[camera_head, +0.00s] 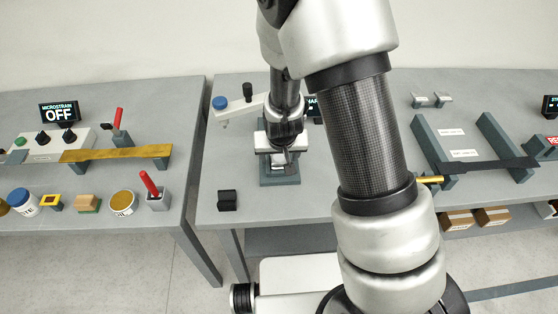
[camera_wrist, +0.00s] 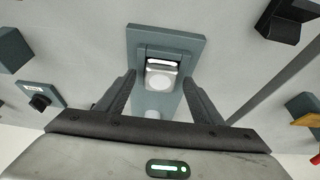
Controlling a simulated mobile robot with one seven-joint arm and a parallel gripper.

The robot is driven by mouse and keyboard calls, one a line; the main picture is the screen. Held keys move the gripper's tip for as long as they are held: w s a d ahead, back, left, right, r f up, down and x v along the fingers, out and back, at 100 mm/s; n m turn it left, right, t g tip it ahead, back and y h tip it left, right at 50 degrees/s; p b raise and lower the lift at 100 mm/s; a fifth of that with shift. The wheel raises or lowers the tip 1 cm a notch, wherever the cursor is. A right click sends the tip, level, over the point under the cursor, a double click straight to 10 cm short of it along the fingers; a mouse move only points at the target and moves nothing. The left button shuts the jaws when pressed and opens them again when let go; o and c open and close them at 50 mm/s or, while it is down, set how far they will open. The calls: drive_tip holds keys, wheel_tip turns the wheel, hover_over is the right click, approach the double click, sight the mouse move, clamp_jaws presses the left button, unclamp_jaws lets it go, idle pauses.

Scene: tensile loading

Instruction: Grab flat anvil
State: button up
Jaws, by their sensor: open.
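A pale round-faced piece (camera_wrist: 160,79), which looks like the flat anvil, sits in a blue-grey stand (camera_wrist: 188,44) in the wrist view. My gripper (camera_wrist: 159,76) is open, with one dark finger on each side of the piece. I see a gap on both sides, and I cannot tell how deep the fingertips reach. In the head view my gripper (camera_head: 279,157) points down over the same stand (camera_head: 280,181) on the middle table. My gripper and wrist hide most of the piece there.
A black block (camera_head: 228,200) stands front left of the stand. A white arm with a blue knob (camera_head: 220,103) is behind it. My arm covers the table's middle. A blue-grey fixture (camera_head: 425,140) stands at right. A gap separates the left table (camera_head: 180,195).

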drive_tip(key=shift+f, duration=0.1)
clamp_jaws()
drive_tip(key=shift+w, duration=0.15)
